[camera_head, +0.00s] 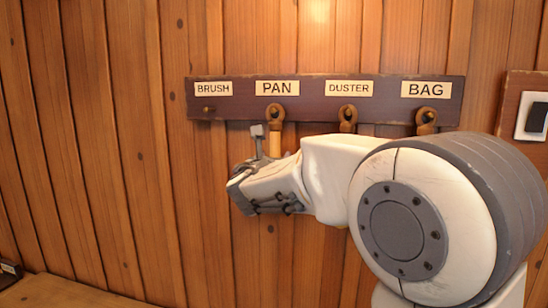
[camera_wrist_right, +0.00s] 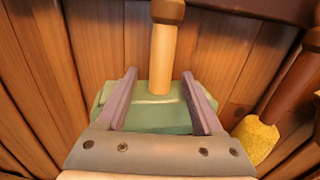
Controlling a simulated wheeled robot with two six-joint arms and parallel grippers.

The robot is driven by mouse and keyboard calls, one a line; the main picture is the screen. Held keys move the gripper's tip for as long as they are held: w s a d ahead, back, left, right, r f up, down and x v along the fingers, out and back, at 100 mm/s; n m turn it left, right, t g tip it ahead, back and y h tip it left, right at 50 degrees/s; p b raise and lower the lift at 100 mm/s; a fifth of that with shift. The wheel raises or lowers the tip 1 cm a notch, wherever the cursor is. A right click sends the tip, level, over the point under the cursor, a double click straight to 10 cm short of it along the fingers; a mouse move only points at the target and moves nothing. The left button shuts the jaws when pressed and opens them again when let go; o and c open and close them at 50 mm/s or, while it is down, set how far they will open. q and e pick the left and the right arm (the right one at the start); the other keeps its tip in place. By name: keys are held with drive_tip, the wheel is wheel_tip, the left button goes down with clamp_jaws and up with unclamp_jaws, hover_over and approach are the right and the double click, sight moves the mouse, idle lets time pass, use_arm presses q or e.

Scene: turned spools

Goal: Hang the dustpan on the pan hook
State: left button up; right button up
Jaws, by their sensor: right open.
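The dustpan has a wooden handle (camera_head: 275,140) that hangs by its ringed top from the hook under the PAN label (camera_head: 277,88). Its green pan (camera_wrist_right: 150,108) shows in the right wrist view, with the handle rising from it; in the head view my arm hides the pan. My right gripper (camera_wrist_right: 159,74) is open, its two fingers apart over the green pan, one to each side of the handle's base. I cannot tell whether they touch it. In the head view the right gripper (camera_head: 243,190) is just below the handle. My left gripper is not in view.
The dark hook rack (camera_head: 318,87) runs along the plank wall. The BRUSH peg (camera_head: 208,108) is bare. Ringed handles hang at DUSTER (camera_head: 348,120) and BAG (camera_head: 426,120). A yellow-ended tool (camera_wrist_right: 254,138) hangs close right of the pan. A switch plate (camera_head: 533,117) is at far right.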

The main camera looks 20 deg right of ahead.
drive_tip(key=b+v, duration=0.4)
drive_tip(key=v, duration=0.6)
drive_tip(key=s+a+f+m+g+y, duration=0.2)
drive_tip(key=s+a+f+m+g, duration=0.25)
drive_tip(key=f, duration=0.65)
drive_tip(key=s+a+f+m+g+y, duration=0.15)
drive_tip(key=s+f+m+g, duration=0.4)
drive_tip(key=f, duration=0.55)
drive_tip(key=s+a+f+m+g+y, duration=0.2)
drive_tip(key=s+f+m, duration=0.4)
drive_tip(key=s, duration=0.4)
drive_tip(key=s+a+f+m+g+y, duration=0.3)
drive_tip(key=s+a+f+m, duration=0.3)
drive_tip(key=s, duration=0.4)
drive_tip(key=shift+s+a+m+g+y, duration=0.15)
drive_tip(key=shift+a+m+g+y, duration=0.15)
drive_tip(key=shift+a+m+y, duration=0.35)
